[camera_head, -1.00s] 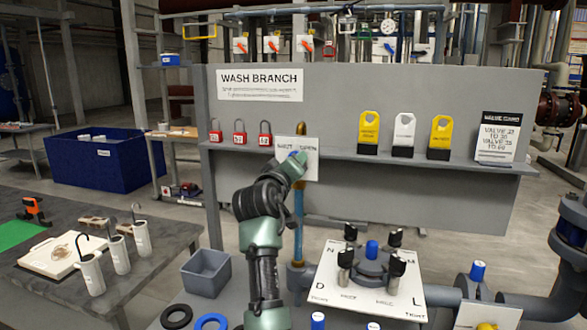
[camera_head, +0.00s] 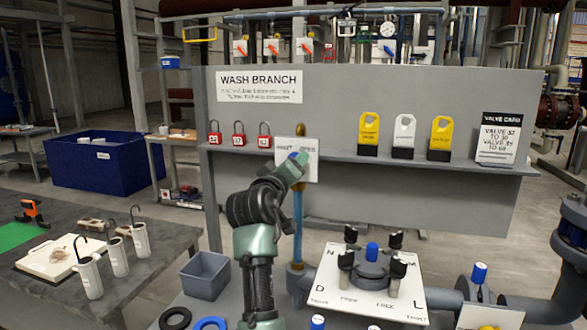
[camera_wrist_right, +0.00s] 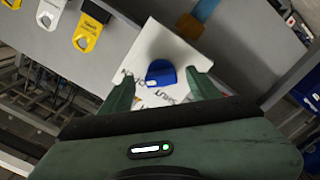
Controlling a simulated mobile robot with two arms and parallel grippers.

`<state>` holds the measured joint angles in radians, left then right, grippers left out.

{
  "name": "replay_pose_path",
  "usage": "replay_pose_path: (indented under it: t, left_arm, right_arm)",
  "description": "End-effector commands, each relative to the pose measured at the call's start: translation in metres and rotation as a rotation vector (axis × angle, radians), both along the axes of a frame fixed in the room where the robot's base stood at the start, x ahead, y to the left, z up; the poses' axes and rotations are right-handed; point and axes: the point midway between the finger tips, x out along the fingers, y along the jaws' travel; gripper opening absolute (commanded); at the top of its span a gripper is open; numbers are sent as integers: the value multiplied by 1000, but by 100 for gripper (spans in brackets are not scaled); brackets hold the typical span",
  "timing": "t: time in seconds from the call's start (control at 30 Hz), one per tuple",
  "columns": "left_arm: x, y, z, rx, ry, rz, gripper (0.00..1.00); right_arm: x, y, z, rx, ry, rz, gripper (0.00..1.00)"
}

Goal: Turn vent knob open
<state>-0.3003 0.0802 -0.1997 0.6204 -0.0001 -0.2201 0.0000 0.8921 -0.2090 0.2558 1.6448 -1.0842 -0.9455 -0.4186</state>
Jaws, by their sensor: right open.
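The vent knob (camera_wrist_right: 161,73) is blue and rounded, on a white plate (camera_wrist_right: 185,52) with printed lettering. In the head view the plate (camera_head: 284,171) is on the front of the grey panel, beside the upright pipe, and my right gripper (camera_head: 297,162) covers much of it. In the right wrist view my right gripper (camera_wrist_right: 160,80) is open, with one green finger on each side of the knob. Whether the fingers touch the knob cannot be told. My left gripper is not in view.
A grey panel (camera_head: 350,85) carries red padlocks (camera_head: 239,134), yellow and white tags (camera_head: 403,131) and a valve card (camera_head: 498,138). Below stand a white valve plate (camera_head: 325,280) with black knobs, a grey bin (camera_head: 205,275) and rings (camera_head: 210,324).

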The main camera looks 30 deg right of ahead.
Motion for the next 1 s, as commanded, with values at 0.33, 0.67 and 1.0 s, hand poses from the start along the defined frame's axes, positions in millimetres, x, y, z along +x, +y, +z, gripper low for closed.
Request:
replay_pose_path:
  t: [0.33,0.67,1.0]
  left_arm:
    - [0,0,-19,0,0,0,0]
    - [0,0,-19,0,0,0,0]
    - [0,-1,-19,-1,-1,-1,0]
  right_arm:
    - [-33,39,-1,0,-3,-1,62]
    - [-37,42,0,0,-1,-1,62]
    - [-36,42,0,0,-1,-1,62]
